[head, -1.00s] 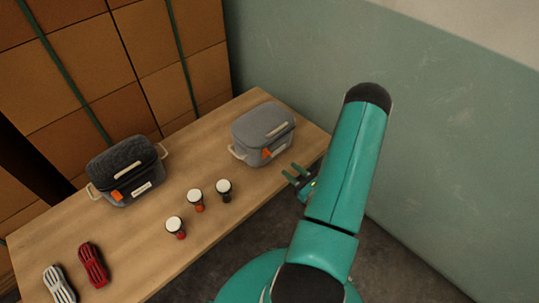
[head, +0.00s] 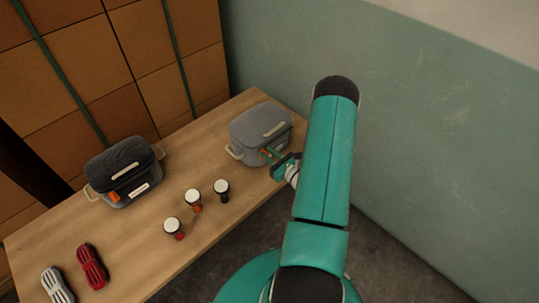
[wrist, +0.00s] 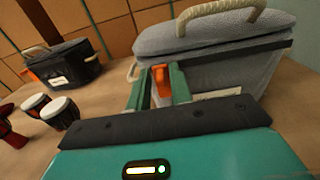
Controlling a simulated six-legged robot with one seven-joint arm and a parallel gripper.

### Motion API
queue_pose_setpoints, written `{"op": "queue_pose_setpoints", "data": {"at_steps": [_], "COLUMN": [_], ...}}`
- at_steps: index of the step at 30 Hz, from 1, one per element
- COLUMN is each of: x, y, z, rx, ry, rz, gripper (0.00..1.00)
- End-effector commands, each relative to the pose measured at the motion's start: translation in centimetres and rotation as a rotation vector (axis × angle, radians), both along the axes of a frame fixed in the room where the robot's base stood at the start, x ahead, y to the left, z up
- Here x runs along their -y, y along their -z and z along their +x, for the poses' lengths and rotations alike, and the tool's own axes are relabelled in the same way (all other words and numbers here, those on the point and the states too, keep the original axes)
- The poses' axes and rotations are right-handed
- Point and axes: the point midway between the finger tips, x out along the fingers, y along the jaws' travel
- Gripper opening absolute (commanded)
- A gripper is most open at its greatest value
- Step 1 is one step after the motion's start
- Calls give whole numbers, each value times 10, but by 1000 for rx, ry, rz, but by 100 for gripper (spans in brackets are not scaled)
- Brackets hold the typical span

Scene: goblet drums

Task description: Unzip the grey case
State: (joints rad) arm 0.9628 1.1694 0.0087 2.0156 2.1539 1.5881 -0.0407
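The grey case (head: 258,124) stands near the far right end of the table, its lid shut, with a light handle on top. In the wrist view the grey case (wrist: 215,62) fills the upper right. Its orange zipper pull (wrist: 161,84) is at the front left corner, just below the lid. My gripper (wrist: 160,80) is open, one green finger on each side of the pull, which shows between them nearer the right finger. I cannot tell whether either finger touches it. My gripper also shows in the head view (head: 269,154), at the case's front.
A dark case (head: 123,174) with its own orange pull stands at the table's left. Several small items stand between: three goblet drums (head: 194,201), and red and grey ribbed objects (head: 92,266) near the front. A green wall rises behind the grey case.

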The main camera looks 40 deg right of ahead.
Motion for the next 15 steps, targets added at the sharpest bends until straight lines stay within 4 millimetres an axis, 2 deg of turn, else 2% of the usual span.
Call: {"op": "queue_pose_setpoints", "data": {"at_steps": [1,3,11,15], "x": [0,0,1,12], "y": [0,0,0,0], "z": [0,0,0,-1], "rx": [0,0,0,1], "ry": [0,0,0,2], "rz": [0,0,0,-1], "gripper": [11,0,0,0]}}
